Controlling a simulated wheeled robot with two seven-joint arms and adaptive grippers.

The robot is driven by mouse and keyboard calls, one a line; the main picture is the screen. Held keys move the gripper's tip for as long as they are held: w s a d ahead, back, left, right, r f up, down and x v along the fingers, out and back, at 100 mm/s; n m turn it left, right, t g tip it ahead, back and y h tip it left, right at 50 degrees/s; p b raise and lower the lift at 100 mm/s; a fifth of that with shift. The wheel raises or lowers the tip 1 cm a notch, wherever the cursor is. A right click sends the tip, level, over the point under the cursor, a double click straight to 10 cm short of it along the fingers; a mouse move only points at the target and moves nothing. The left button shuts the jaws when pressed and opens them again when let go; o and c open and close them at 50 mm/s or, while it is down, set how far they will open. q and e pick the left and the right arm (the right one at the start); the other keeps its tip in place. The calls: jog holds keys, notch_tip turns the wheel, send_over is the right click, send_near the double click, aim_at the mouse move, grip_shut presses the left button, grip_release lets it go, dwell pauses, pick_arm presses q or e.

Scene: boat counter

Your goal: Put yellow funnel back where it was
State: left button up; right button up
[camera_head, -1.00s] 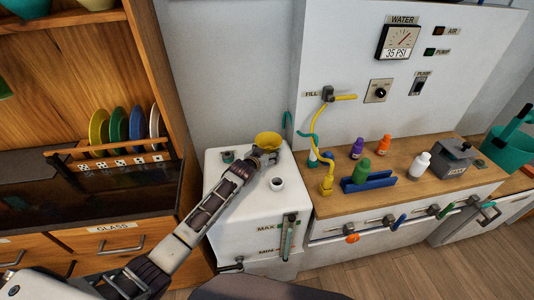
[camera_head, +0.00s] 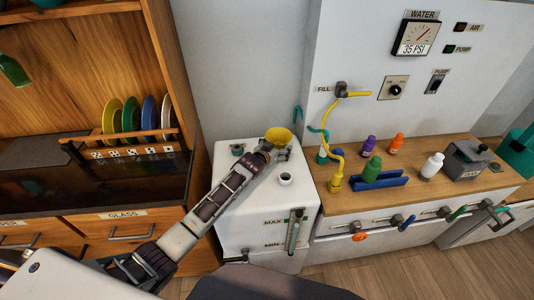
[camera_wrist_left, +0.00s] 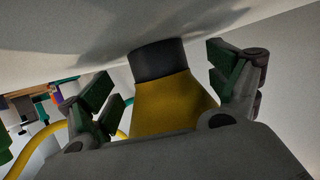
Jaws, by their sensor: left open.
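The yellow funnel (camera_head: 279,136) is at the back of the top of the white tank (camera_head: 240,200), wide mouth up. My left gripper (camera_head: 272,147) is right at the funnel, at its near side. In the left wrist view the yellow funnel (camera_wrist_left: 175,105) lies between the two spread fingers of my left gripper (camera_wrist_left: 170,90), with visible gaps on both sides. A dark collar (camera_wrist_left: 155,60) joins the funnel's narrow end to a pale surface. The gripper is open. My right gripper is not in view.
An uncapped white port (camera_head: 286,179) stands on the tank, near the funnel. The yellow hose (camera_head: 338,150) hangs to the right. The wooden counter (camera_head: 440,185) holds several bottles and a blue holder (camera_head: 378,185). A plate rack (camera_head: 130,140) is at left.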

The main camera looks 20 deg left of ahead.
pick_arm(q)
jog(key=shift+v, duration=1.45)
jog(key=shift+r+v, duration=0.15)
jog(key=shift+v, duration=2.15)
jog(key=shift+r+v, duration=0.1)
jog(key=shift+v, duration=2.2)
